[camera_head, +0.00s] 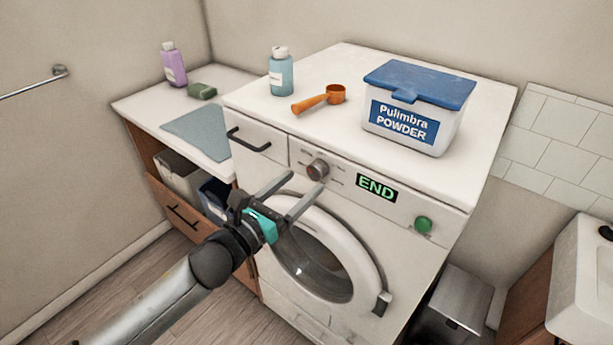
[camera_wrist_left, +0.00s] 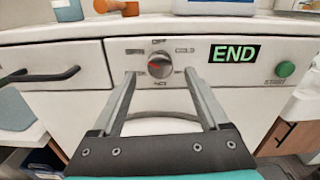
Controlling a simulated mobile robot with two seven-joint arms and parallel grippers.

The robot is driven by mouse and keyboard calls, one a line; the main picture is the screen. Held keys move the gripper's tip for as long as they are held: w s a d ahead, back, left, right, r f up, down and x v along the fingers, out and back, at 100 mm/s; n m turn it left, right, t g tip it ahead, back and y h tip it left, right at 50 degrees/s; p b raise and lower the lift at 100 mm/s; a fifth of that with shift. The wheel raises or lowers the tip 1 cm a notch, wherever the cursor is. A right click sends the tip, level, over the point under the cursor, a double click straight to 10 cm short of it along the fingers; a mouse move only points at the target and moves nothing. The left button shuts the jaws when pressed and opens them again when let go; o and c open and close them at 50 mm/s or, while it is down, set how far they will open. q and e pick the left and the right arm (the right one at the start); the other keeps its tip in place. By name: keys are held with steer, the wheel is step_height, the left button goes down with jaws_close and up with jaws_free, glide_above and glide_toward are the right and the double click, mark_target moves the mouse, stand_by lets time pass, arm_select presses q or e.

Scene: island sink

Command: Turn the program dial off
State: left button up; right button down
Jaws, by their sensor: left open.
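The program dial (camera_head: 317,169) is a round grey knob on the washing machine's front panel. It also shows in the left wrist view (camera_wrist_left: 160,65), with a red mark on its face and small labels around it. The mark seems to slant toward the left, but I cannot tell its exact setting. The top label seems to read OFF. My left gripper (camera_head: 306,180) is open and empty, its fingers pointing at the panel. In the left wrist view the fingertips (camera_wrist_left: 160,72) lie on either side of the dial; I cannot tell whether they touch it. My right gripper is not in view.
A green END display (camera_head: 377,188) and a green button (camera_head: 424,224) sit right of the dial. The round door (camera_head: 365,252) is below. A drawer handle (camera_head: 248,140) juts out at left. A powder box (camera_head: 412,105), orange scoop (camera_head: 320,99) and teal bottle (camera_head: 281,74) stand on top.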

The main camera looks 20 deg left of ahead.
mark_target(313, 173)
arm_select(q)
steer(key=shift+x, duration=1.55)
jaws_close()
